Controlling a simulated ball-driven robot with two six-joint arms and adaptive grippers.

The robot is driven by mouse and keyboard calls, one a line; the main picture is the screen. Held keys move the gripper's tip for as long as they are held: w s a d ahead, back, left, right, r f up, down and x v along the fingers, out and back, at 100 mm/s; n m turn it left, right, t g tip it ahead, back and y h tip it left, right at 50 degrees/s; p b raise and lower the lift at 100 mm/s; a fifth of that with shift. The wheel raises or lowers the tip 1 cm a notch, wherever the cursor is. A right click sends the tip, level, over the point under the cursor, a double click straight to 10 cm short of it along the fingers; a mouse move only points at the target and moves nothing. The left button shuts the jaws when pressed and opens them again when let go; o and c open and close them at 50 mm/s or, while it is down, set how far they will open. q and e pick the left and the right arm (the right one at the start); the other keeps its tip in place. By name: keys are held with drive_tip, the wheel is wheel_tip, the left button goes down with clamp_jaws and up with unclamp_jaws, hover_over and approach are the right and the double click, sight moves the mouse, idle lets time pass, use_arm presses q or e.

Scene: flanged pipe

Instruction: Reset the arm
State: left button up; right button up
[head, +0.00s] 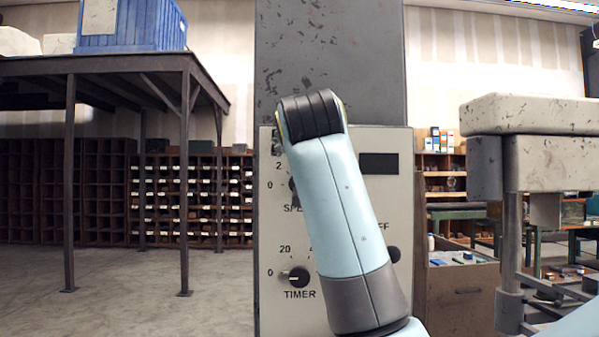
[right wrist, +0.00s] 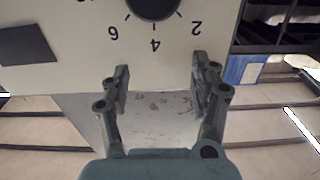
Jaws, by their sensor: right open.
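My right arm, light blue with a dark joint cap, rises in front of a pale control panel (head: 375,215) in the head view. The arm hides part of the panel, and the right gripper cannot be made out there. In the right wrist view my right gripper (right wrist: 160,78) is open, with nothing between its fingers. The panel (right wrist: 80,50) appears upside down there. A dark round knob (right wrist: 153,6) with a number scale is at the top edge, beyond the fingertips and apart from them. In the head view the SPEED knob (head: 293,186) is partly hidden. My left gripper is not in view.
A TIMER knob (head: 299,276) is low on the panel, and another dark knob (head: 393,254) is at its right. A dark metal platform (head: 110,66) holding a blue crate (head: 130,28) stands left. A grey machine (head: 530,140) stands right. Floor at the left is clear.

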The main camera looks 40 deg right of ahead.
drive_tip(key=shift+r, duration=1.15)
